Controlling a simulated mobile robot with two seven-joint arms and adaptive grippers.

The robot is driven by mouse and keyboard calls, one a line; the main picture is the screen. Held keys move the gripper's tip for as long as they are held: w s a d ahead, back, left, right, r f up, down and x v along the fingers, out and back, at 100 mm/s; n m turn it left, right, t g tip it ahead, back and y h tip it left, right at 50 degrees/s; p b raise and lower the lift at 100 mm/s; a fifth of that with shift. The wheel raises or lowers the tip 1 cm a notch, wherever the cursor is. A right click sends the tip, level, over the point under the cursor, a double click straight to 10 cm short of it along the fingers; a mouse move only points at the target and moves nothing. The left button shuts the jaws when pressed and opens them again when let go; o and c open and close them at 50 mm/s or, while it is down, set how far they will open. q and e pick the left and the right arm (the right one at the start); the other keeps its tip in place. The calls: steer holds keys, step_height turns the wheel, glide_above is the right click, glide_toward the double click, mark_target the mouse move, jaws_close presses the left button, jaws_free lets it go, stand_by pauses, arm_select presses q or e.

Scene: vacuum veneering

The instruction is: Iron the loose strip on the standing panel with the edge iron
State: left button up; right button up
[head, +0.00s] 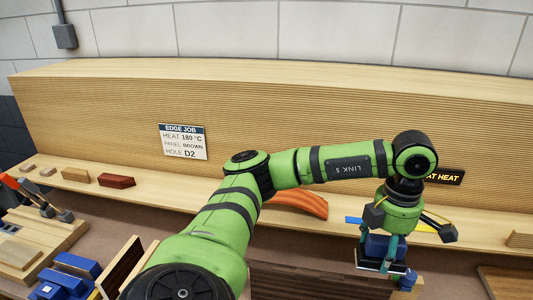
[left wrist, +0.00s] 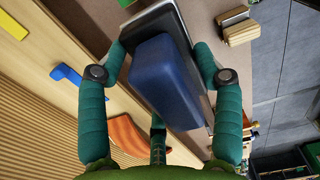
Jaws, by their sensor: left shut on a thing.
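My left gripper (head: 384,257) is at the right of the head view, pointing down and shut on the edge iron (head: 384,267), which has a blue body and a pale flat plate beneath. In the left wrist view, the teal fingers of the gripper (left wrist: 160,75) are around the iron's blue body (left wrist: 165,85). A dark brown ribbed panel (head: 315,283) shows at the bottom of the head view, left of the iron, partly cut off by the frame. I cannot make out the loose strip, nor whether the iron touches the panel. My right gripper is out of view.
A ribbed wooden backboard with a shelf runs behind. The job card (head: 184,142) reads 180 °C, brown, hole D2. A sign (head: 445,177) partly reads "AT HEAT". Orange curved pieces (head: 298,203) and small blocks (head: 116,181) lie on the shelf. Blue clamps (head: 68,272) stand at lower left.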

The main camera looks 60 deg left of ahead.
arm_select(q)
steer(key=shift+r, duration=0.75)
